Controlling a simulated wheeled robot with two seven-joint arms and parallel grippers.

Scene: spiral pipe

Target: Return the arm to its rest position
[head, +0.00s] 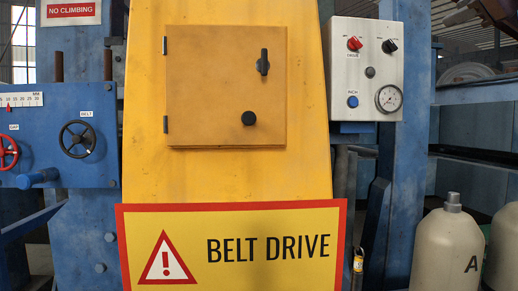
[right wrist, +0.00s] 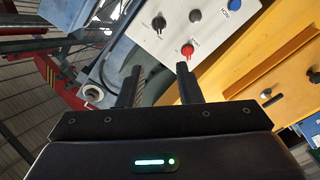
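My right gripper (right wrist: 158,70) shows in the right wrist view, with its two dark fingers apart and nothing held between them. Its fingers point toward the white control box, whose red knob (right wrist: 187,50) appears just beyond the right fingertip. How far the fingers are from the box I cannot tell. I make out neither gripper in the head view. The left gripper shows in no view.
The head view shows the yellow belt-drive guard (head: 225,178) with its closed door (head: 205,95). The white control box (head: 345,72) hangs to its right. A blue panel with a black handwheel (head: 77,139) is at left. Beige bottles (head: 445,245) stand at lower right.

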